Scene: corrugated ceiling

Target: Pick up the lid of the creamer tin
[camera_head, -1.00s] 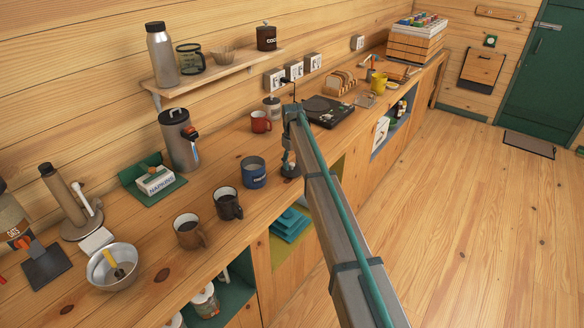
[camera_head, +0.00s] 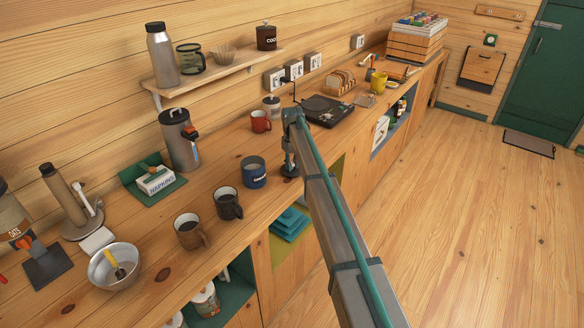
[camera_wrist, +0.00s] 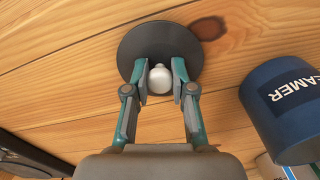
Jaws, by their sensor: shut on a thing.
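The creamer tin is a blue open-topped can (camera_head: 254,173) on the counter in the head view; its lettered side shows at the right of the wrist view (camera_wrist: 284,110). The lid is a dark round disc (camera_wrist: 135,45) with a pale rounded knob (camera_wrist: 160,80), lying beside the tin, apart from it. My gripper (camera_wrist: 160,73) is over the lid, its two fingers shut on the knob from both sides. In the head view my gripper (camera_head: 289,167) points down just right of the tin, and the lid is mostly hidden there.
A dark mug (camera_head: 228,204) and a brown mug (camera_head: 189,232) stand nearer on the counter (camera_head: 165,262). A red mug (camera_head: 261,121) and a black flat appliance (camera_head: 326,110) lie farther back. The counter's front edge is close to my gripper.

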